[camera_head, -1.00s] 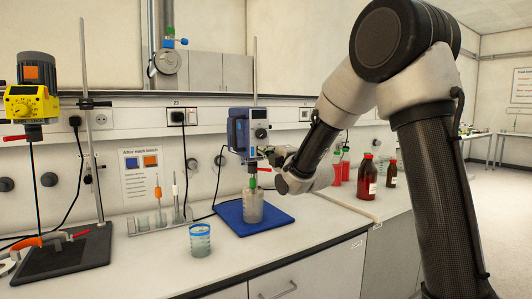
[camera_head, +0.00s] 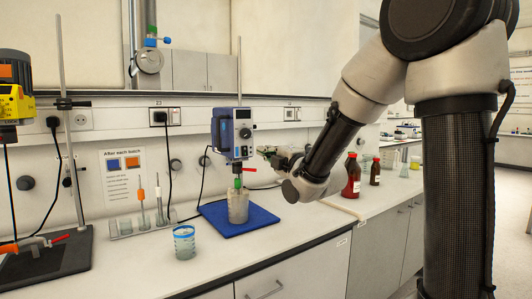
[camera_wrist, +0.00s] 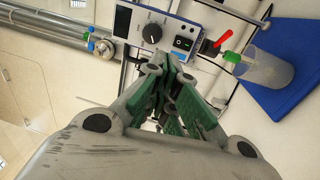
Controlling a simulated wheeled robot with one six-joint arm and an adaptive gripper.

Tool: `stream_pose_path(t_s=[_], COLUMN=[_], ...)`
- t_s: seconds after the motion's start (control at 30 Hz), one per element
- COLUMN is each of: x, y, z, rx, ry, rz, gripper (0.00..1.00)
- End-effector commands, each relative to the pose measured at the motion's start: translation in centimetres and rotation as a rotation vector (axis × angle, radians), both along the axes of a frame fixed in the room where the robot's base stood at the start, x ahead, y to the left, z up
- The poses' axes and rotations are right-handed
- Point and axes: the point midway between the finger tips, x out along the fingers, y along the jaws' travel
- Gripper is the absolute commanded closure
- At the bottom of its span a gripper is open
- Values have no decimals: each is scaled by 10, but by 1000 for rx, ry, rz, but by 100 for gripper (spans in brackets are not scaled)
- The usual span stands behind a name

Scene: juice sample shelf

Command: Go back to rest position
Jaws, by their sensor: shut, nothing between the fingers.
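My gripper (camera_head: 264,152) is at the end of my arm, just right of the blue stirrer unit (camera_head: 231,134), above the bench. It shows from behind in the wrist view (camera_wrist: 176,62), its green-lined fingers shut with nothing between them. The stirrer unit also shows in the wrist view (camera_wrist: 150,32), with a dial and switch. Below it a clear jar (camera_head: 238,208) stands on a blue mat (camera_head: 210,212). A green piece (camera_head: 238,183) is at the jar's top. A red-handled clamp (camera_wrist: 222,40) is beside the unit.
A blue-rimmed beaker (camera_head: 184,244) stands near the bench's front. A rack (camera_head: 122,230) with probes is at left, a yellow stirrer (camera_head: 14,103) at far left. Red bottles (camera_head: 352,176) stand right, behind my arm. The bench (camera_head: 130,265) is clear at the front.

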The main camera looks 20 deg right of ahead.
Motion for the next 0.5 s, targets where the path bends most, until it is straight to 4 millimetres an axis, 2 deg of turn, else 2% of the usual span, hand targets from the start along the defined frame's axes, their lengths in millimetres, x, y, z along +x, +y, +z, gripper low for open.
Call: stream_pose_path(t_s=[0.17,0.23,0.27,0.37,0.4,0.47,0.5], x=[1,2,3,-5,-15,-37,-56], y=[0,-2,-4,-15,-21,-33,-42], z=[-2,-20,-33,-93,-117,-145,-158], rx=[41,109,144,289,357,462,533], ry=[24,125,190,481,608,785,889], rz=[5,0,-8,-83,-135,-234,-309], gripper=[100,100,100,100,100,100,100])
